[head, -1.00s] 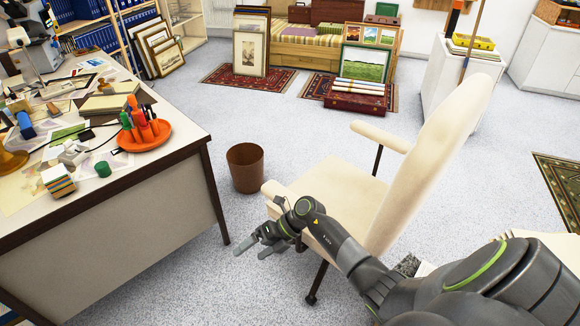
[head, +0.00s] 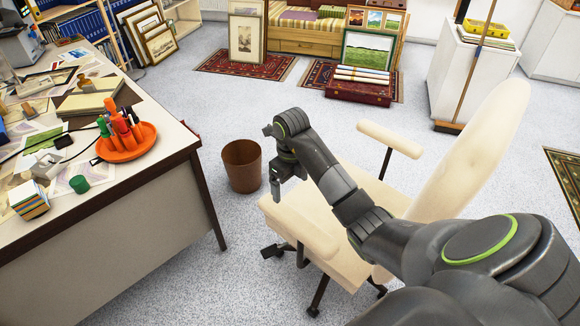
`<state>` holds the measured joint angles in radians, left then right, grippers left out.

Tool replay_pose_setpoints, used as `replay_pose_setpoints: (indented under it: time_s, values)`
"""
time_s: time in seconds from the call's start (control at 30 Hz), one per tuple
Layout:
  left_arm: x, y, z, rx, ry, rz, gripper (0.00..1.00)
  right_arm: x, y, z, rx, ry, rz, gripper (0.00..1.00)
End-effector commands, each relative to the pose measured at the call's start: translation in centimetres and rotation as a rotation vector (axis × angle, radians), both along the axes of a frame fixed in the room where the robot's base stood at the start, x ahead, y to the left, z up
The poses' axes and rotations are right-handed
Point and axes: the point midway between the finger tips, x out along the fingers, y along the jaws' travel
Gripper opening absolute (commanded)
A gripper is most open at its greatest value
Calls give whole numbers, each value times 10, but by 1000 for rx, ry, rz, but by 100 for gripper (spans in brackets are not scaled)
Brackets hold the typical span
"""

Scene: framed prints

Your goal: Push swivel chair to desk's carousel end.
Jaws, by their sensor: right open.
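A cream swivel chair (head: 468,150) with armrests and a dark wheeled base stands right of the desk (head: 120,230), its back to the right. The orange carousel (head: 127,145), holding pens and markers, sits near the desk's right end. A gap of floor lies between chair and desk. My right gripper (head: 275,190) points down at the left side of the chair, close to the near armrest (head: 298,230); I cannot tell whether it touches. It is open with nothing visible in it. My right arm covers part of the seat. My left gripper is not in view.
A brown waste bin (head: 242,166) stands on the floor between the desk's end and the chair. Framed prints, rugs and a dark red case (head: 358,93) lie farther back. A broom (head: 466,75) leans by a white cabinet (head: 462,85).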

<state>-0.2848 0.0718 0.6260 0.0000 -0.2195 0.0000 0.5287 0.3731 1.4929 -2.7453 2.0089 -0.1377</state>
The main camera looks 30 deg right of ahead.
Motion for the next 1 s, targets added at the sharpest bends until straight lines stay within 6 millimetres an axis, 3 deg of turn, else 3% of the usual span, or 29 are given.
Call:
replay_pose_setpoints:
  time_s: [0.17,0.47,1.0]
  values:
    - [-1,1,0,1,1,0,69,0,0,0,-3,1,0,89]
    - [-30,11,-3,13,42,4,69,0,0,-3,-1,1,-1,89]
    - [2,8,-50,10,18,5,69,0,0,-60,-1,1,0,89]
